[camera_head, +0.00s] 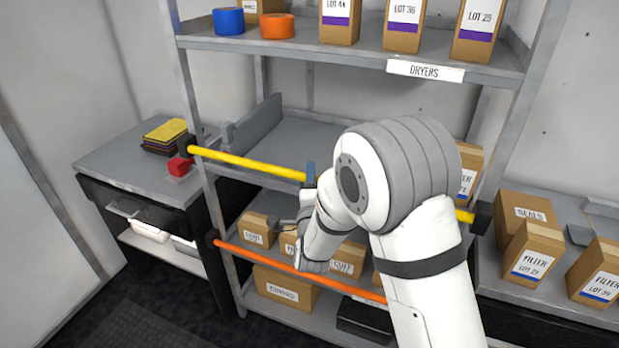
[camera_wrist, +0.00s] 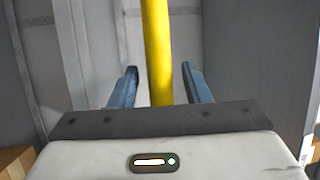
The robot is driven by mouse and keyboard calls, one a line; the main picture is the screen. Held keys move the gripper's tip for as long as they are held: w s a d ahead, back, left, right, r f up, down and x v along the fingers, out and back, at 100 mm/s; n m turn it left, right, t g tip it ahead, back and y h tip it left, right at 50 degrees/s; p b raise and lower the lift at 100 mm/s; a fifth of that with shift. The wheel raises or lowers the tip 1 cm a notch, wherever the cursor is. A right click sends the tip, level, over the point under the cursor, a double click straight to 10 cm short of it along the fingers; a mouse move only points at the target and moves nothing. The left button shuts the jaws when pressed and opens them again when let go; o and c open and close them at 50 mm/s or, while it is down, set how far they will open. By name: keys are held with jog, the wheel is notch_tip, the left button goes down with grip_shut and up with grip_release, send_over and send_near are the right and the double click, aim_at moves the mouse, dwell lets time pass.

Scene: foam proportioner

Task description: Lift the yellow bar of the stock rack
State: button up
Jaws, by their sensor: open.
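The yellow bar (camera_head: 245,162) runs across the front of the stock rack (camera_head: 202,150) at the middle shelf, sloping down to the right. My arm hides its middle part, and its right end shows again by a black bracket. In the wrist view the yellow bar (camera_wrist: 158,50) stands upright in the picture, between the two blue fingers of my gripper (camera_wrist: 158,88). The fingers are apart, with a gap on each side of the bar. In the head view one blue fingertip (camera_head: 310,173) shows at the bar; the rest of the gripper is mostly hidden by my arm.
An orange bar (camera_head: 290,265) crosses the rack lower down, before boxes on the lower shelf. A red block (camera_head: 180,166) sits by the yellow bar's left end. A side table (camera_head: 125,165) stands left. Boxes (camera_head: 532,250) crowd the right counter. The middle shelf (camera_head: 300,135) looks largely clear.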

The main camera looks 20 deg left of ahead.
grip_shut()
dwell(0.4)
